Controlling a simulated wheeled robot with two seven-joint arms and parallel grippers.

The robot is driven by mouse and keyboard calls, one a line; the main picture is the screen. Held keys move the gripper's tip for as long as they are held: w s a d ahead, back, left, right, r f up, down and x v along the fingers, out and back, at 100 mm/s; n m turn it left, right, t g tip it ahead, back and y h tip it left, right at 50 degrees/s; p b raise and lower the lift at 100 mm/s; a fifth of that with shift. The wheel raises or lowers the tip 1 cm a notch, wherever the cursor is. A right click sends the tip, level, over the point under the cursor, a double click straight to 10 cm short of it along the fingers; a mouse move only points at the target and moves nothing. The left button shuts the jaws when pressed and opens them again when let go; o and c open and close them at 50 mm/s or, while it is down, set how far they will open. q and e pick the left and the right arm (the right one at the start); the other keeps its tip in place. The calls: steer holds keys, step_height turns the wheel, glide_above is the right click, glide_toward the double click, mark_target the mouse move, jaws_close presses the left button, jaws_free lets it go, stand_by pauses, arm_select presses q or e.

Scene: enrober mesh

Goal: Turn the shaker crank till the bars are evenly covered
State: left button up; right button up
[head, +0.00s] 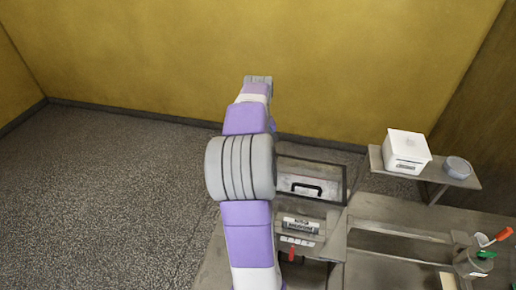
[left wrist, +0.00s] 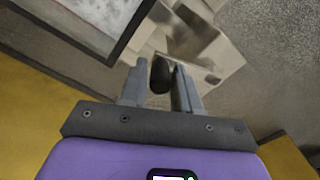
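In the left wrist view, my left gripper (left wrist: 160,82) has its two grey fingers close in on both sides of a dark rounded knob (left wrist: 161,75), which fills nearly all the space between them. It looks like the crank's handle. Pale angular machine parts lie behind it. In the head view my purple and grey arm (head: 248,232) stands across the middle and hides what is behind it; its fingers do not show there. The shaker and any bars cannot be made out. My right gripper is in neither view.
Right of my arm are a dark-framed panel with a black handle (head: 307,188), a labelled control unit (head: 300,226) and a red lever (head: 291,254). A white box (head: 406,151) and a grey bowl (head: 457,167) stand on a side table. Floor at left is clear.

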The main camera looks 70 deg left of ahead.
arm_select(q)
steer(key=shift+o, duration=1.3)
steer(key=shift+r, duration=0.1)
step_height(320, 180, up, 7)
steer(key=shift+r+p, duration=0.2)
steer(key=shift+p, duration=0.1)
